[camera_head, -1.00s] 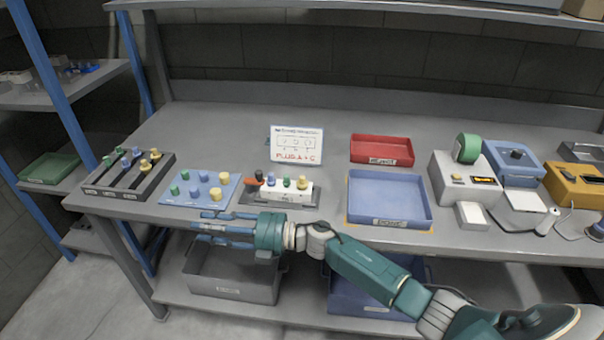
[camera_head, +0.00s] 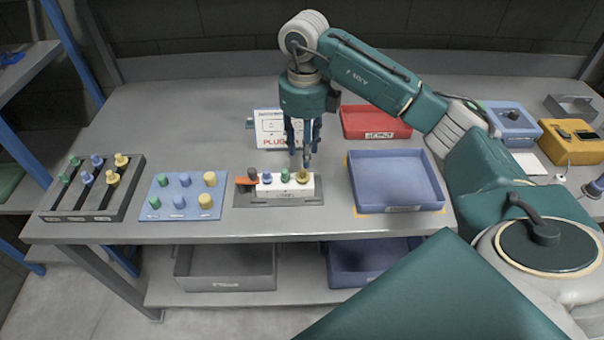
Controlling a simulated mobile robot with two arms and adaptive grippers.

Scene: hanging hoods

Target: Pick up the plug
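A white block (camera_head: 285,190) on a dark plate holds a blue plug (camera_head: 267,178), a green plug (camera_head: 285,176) and a yellow plug (camera_head: 302,177), upright in a row. My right gripper (camera_head: 304,158) points down just above the block, over its green and yellow end. Its fingers look apart, with nothing seen between them. Whether a fingertip touches the yellow plug is unclear. The sign (camera_head: 268,128) behind is partly hidden by the gripper; "PLUG" shows in red. My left gripper is not in view.
A blue board (camera_head: 183,188) with several pegs and a dark rack (camera_head: 132,180) with coloured plugs stand left. An orange-and-black item (camera_head: 245,181) is by the block. Right are a blue tray (camera_head: 395,208) and a red tray (camera_head: 375,124). Bins sit below.

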